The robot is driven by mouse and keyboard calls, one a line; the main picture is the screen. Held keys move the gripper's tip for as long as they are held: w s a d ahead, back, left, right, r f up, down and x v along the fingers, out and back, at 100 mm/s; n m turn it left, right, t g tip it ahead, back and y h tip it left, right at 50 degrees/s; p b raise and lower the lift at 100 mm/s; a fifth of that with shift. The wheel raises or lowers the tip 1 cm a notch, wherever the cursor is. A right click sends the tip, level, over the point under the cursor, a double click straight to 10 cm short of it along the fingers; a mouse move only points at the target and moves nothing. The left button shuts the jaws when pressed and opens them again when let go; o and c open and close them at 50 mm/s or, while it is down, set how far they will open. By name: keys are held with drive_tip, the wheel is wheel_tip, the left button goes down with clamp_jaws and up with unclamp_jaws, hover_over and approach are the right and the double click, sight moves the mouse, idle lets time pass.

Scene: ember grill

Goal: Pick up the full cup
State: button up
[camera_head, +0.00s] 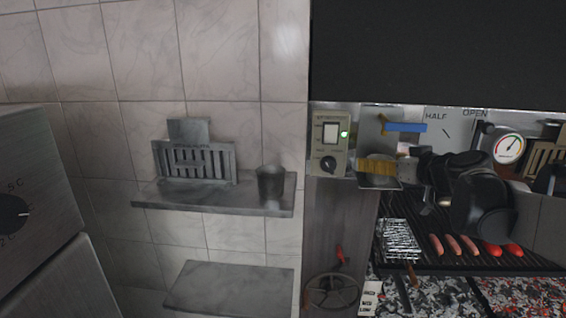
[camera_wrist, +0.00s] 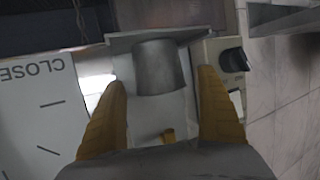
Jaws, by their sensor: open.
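A grey metal cup (camera_wrist: 157,62) stands on a small metal ledge (camera_head: 380,184) beside the control box. In the wrist view it lies ahead of and between the two yellow fingers of my gripper (camera_wrist: 161,82), with gaps on both sides. My gripper is open and empty. In the head view my gripper (camera_head: 377,167) is at the ledge and hides that cup. A second grey metal cup (camera_head: 270,187) stands upright on the wall shelf to the left. I cannot see the contents of either cup.
A control box (camera_head: 329,147) with a knob and green light sits left of my gripper. The wall shelf (camera_head: 235,203) also holds a slotted metal rack (camera_head: 195,163). A grill (camera_head: 440,262) with sausages lies below right. A red-handled wheel (camera_head: 332,292) is below.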

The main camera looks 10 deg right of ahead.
drive_tip(key=shift+w+f, duration=0.2)
drive_tip(key=shift+w, duration=0.3)
drive_tip(key=shift+s+a+r, duration=0.1)
drive_tip(key=shift+s, duration=0.15)
drive_tip(key=shift+c, duration=0.6)
drive_tip(key=shift+w, duration=0.1)
drive_tip(key=c, duration=1.3)
